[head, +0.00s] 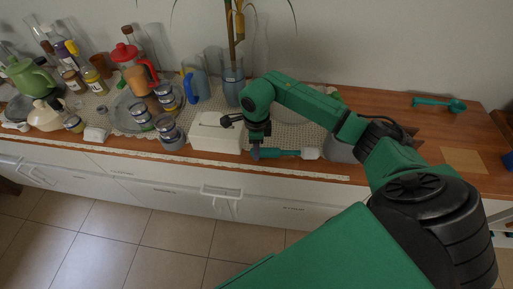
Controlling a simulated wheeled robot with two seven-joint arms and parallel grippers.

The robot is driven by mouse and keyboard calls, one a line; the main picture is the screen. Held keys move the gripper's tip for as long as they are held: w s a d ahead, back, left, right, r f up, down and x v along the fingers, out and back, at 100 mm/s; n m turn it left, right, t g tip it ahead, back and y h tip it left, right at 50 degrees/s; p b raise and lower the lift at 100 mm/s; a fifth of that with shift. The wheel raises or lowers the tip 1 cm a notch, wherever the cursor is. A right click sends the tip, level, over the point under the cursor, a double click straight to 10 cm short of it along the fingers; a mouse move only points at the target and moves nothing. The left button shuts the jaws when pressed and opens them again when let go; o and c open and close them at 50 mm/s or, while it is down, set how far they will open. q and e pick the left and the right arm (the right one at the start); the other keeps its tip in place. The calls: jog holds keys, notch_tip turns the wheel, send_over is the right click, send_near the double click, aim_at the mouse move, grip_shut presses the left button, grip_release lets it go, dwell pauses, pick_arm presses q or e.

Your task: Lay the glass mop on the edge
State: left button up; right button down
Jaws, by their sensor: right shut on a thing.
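The glass mop (283,153) has a teal handle and a pale head (311,154). It lies level along the front of the wooden counter, head to the right. My right gripper (256,150) points down at the handle's left end and is shut on it. The fingertips are small here, and I cannot tell whether the mop touches the counter. The front edge (235,164) with a pale lace strip runs just below it. My left gripper is not in view.
A white box (215,136) stands just left of my right gripper. A blue vase (232,85) with a plant is behind it. Jars, a red-lidded jug (128,60) and bottles crowd the left. A teal ladle (438,103) lies at the right, near a tan square (464,160).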

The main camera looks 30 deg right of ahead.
jog(key=shift+f+b, duration=0.35)
jog(key=shift+f, duration=0.1)
dwell(0.6)
grip_release()
dwell(0.4)
jog(key=shift+r, duration=0.1)
notch_tip(320, 180, up, 14)
jog(key=p, duration=1)
jog(key=s+a, duration=0.9)
jog(key=s, duration=0.3)
jog(key=shift+s+a, duration=0.35)
jog(key=shift+s, duration=0.05)
dwell(0.8)
